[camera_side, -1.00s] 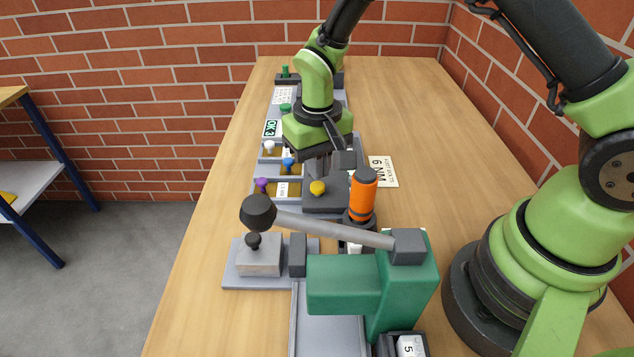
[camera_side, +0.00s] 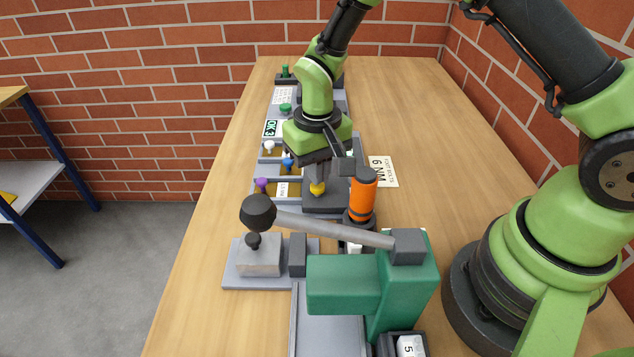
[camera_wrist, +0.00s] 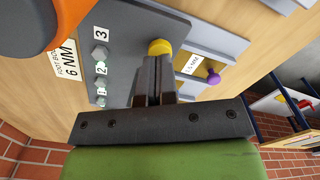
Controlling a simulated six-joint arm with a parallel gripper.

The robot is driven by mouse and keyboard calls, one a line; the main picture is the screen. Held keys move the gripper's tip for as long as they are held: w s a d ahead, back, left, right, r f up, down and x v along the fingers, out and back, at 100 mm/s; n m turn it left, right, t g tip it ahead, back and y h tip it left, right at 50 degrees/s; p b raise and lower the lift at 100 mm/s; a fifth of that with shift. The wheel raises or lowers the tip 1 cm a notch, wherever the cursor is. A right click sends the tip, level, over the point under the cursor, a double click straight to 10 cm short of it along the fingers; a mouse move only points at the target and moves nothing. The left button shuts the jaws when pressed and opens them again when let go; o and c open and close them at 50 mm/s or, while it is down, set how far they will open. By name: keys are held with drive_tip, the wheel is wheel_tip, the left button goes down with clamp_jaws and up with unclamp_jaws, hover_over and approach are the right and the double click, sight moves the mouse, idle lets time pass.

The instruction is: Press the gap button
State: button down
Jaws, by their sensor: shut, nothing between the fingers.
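A yellow round button or knob (camera_side: 318,188) sits on a dark grey block (camera_side: 325,205) in the middle of the table; I cannot tell from its look whether it is the gap button. It also shows in the wrist view (camera_wrist: 159,47). My gripper (camera_side: 318,178) points down with its shut fingers at the yellow button, partly covering it. In the wrist view my gripper (camera_wrist: 156,62) has its fingers together, the tips right at the button's edge. They seem to touch it, but I cannot tell whether it is pressed down.
An orange cylinder (camera_side: 363,195) stands close right of my gripper. A green lever press (camera_side: 345,285) is in front. Purple (camera_side: 261,184), blue (camera_side: 288,163) and white (camera_side: 269,146) knobs lie to the left. Numbered bolts (camera_wrist: 101,53) are on the grey block. The table's right side is mostly clear.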

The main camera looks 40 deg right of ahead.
drive_tip(key=shift+f, duration=0.9)
drive_tip(key=shift+r, duration=3.05)
wheel_tip(320, 180, up, 9)
drive_tip(key=t, duration=0.2)
hover_over(332, 199)
drive_tip(key=s+d+r+m+t+y, duration=0.1)
drive_tip(key=s+r+t, duration=0.2)
drive_tip(key=s+r, duration=0.55)
drive_tip(key=s+r+t+y, duration=0.1)
drive_tip(key=s+r+t, duration=0.1)
drive_tip(key=s, duration=0.5)
drive_tip(key=shift+s+d+r, duration=0.2)
drive_tip(key=shift+r, duration=0.1)
